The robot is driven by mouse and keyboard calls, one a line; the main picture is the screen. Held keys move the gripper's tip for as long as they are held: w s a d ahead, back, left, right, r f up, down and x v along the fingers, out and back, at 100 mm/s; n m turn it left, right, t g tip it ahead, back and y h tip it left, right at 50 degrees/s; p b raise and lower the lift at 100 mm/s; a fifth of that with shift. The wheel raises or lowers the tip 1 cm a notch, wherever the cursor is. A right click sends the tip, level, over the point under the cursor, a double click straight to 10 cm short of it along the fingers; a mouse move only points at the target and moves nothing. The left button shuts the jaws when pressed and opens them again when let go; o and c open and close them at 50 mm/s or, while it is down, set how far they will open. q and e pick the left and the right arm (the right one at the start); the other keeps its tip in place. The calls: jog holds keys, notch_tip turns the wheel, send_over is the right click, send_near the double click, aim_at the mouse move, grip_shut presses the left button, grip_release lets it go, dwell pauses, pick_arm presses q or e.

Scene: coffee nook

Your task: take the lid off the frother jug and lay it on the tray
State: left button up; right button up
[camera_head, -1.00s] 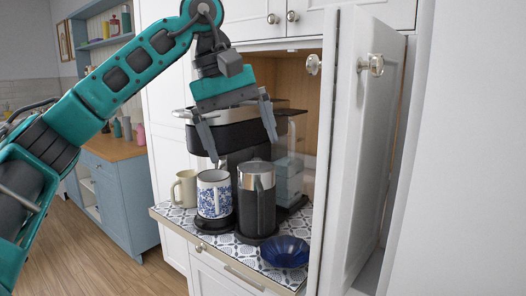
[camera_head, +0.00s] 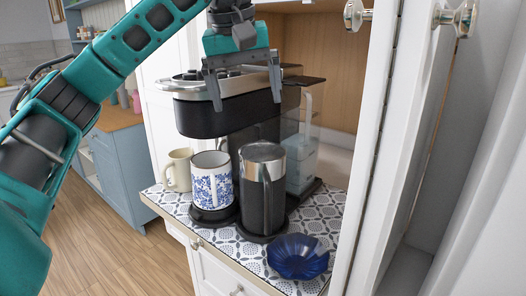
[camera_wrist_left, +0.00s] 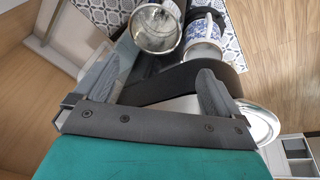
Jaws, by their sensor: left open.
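The frother jug (camera_head: 261,203) is a black cylinder with a silver upper band, upright on a round dark base. From above, in the left wrist view, the jug top (camera_wrist_left: 157,28) looks clear and round. My left gripper (camera_head: 246,104) is open and empty, above the jug and in front of the coffee machine. In the left wrist view its fingers (camera_wrist_left: 158,65) are apart. My right gripper is not seen.
A coffee machine (camera_head: 205,118) stands close behind the jug. A blue-patterned mug (camera_head: 203,186) and a cream mug (camera_head: 178,170) stand to its left. A dark blue bowl (camera_head: 298,257) sits at the front right. An open white cabinet door (camera_head: 375,130) bounds the right side.

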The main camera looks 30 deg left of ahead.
pick_arm(q)
send_over(255, 149)
jog(key=s, duration=0.2)
jog(key=x, duration=0.2)
jog(key=b+x, duration=0.1)
jog(key=x, duration=0.1)
jog(key=shift+s+d+f, duration=0.1)
jog(key=shift+s+f, duration=0.1)
jog(key=shift+s, duration=0.2)
jog(key=shift+s+x, duration=0.15)
jog(key=shift+x, duration=1.15)
jog(key=shift+s+x, duration=0.1)
jog(key=shift+x, duration=1.2)
jog(key=shift+d+f, duration=0.1)
jog(key=c, duration=1.2)
jog(key=shift+o, duration=0.2)
